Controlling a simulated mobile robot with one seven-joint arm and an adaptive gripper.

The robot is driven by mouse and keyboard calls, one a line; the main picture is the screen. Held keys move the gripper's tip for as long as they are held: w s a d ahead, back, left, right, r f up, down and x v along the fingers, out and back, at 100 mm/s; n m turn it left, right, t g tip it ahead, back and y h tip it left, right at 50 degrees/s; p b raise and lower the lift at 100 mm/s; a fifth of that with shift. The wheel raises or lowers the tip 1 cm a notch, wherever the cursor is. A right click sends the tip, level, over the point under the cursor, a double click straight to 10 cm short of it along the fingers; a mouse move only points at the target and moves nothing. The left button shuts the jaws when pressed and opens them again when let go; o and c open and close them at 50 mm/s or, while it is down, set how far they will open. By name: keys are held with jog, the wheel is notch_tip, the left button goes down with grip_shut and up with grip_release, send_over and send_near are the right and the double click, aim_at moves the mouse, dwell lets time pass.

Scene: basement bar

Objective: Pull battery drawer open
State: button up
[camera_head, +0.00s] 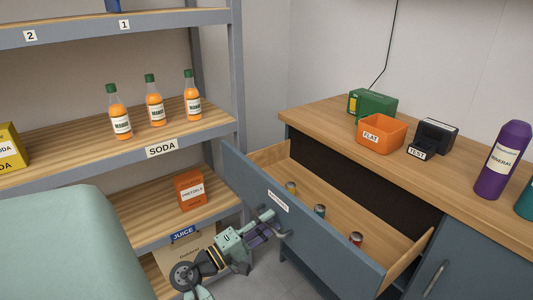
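The battery drawer (308,233) has a blue-grey front with a small white label, too small to read surely. It stands pulled well out of the wooden-topped cabinet, showing its wooden inside. Several small battery-like cylinders lie within, including a yellowish one (291,187), a teal one (320,211) and a red one (356,240). My gripper (273,223) is at the outer face of the drawer front, just below the label, by the handle. The handle is mostly hidden by my gripper, and I cannot tell whether the fingers are closed on it.
On the worktop (330,118) stand an orange FLAT bin (381,135), a green box (372,104), a black TEST device (436,136) and a purple bottle (502,162). Shelving (150,145) with orange bottles and a pretzel box (189,190) rises close to the left of the drawer.

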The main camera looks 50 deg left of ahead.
jog(key=v, duration=1.2)
dwell(0.5)
